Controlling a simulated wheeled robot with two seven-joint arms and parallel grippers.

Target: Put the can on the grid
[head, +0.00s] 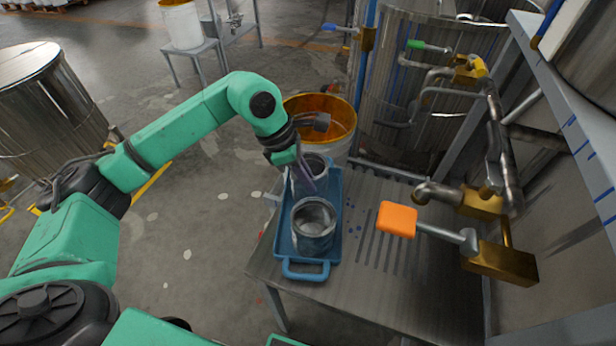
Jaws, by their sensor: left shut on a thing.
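My left gripper (306,174) reaches down over the far part of a blue tray (285,236) and is shut on the farther grey metal can (318,163). The fingers hide part of this can, and I cannot tell whether its base touches the tray. My right gripper is not in view.
An orange-handled valve (397,219) with brass pipework (500,262) juts over the table's right side. A bucket with an orange inside (325,112) stands behind the tray. A large steel tank (420,90) stands behind the table (420,300). The table's front is clear.

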